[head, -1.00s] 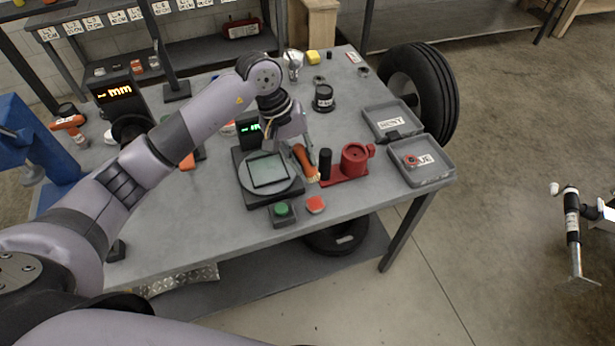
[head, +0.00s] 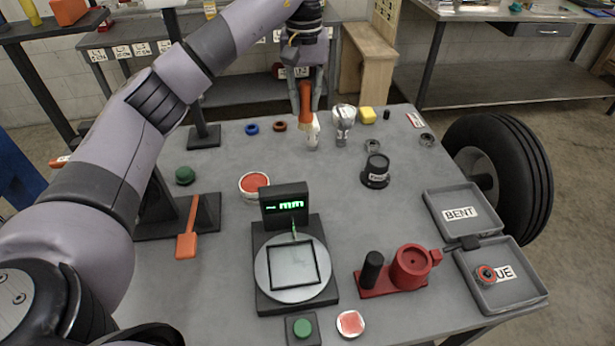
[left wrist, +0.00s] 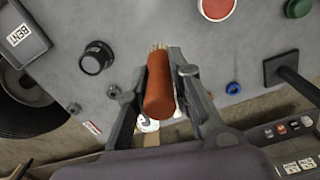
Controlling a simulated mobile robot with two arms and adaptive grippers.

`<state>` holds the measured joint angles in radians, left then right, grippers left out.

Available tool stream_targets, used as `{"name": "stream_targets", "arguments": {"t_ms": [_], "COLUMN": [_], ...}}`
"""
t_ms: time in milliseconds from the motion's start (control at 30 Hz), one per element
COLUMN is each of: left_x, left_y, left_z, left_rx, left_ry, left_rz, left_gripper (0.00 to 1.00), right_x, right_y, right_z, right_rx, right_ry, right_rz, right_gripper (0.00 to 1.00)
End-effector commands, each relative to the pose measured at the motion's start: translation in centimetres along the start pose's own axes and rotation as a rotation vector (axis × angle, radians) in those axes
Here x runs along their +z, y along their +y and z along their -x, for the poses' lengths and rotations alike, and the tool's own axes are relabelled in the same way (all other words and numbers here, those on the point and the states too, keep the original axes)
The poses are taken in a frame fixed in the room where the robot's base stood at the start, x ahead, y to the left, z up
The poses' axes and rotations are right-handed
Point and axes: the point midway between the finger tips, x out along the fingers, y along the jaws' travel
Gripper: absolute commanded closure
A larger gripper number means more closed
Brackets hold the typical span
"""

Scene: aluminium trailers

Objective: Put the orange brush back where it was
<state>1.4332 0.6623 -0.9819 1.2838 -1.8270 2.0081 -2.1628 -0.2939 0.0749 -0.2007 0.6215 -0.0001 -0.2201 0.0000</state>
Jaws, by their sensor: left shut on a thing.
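The orange brush (head: 306,98) is upright in my left gripper (head: 305,100), handle up and pale bristles down, above the back part of the grey table (head: 235,150). In the left wrist view the orange handle (left wrist: 160,88) stands between the two fingers of the left gripper (left wrist: 158,82), which are shut on it. The bristle tips show just past the handle. A small white item (head: 313,135) stands close beside the bristles; I cannot tell if they touch. My right gripper is in neither view.
Blue (head: 252,129) and brown (head: 279,126) rings lie left. The gauge with a round plate (head: 292,268) and red fixture (head: 408,268) are nearer.

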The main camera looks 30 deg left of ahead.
Motion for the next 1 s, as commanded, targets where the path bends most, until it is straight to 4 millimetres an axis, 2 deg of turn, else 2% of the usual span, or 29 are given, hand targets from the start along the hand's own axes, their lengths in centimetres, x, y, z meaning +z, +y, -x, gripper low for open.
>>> {"name": "stream_targets", "arguments": {"t_ms": [33, 133, 500, 600, 867, 1000], "left_x": [0.1, 0.1, 0.1, 0.1, 0.0, 0.0], "left_y": [0.0, -0.1, -0.2, -0.2, -0.2, -0.2], "left_z": [-0.9, -3.2, -12.4, -14.1, -16.1, -18.2], "left_rx": [-0.002, -0.003, -0.002, -0.002, -0.002, 0.0], "left_ry": [-0.005, -0.008, -0.006, -0.004, -0.003, -0.005], "left_rz": [-0.001, -0.001, 0.0, 0.0, 0.0, 0.001], "left_gripper": [1.0, 1.0, 1.0, 1.0, 1.0, 1.0], "right_x": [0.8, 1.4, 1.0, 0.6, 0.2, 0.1], "right_y": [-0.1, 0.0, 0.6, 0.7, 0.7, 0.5], "right_z": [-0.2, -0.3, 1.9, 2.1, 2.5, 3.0], "right_rx": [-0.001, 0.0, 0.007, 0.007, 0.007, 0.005], "right_ry": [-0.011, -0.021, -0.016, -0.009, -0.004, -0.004], "right_rz": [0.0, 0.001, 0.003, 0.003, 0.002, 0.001], "right_gripper": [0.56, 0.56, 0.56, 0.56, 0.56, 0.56]}}
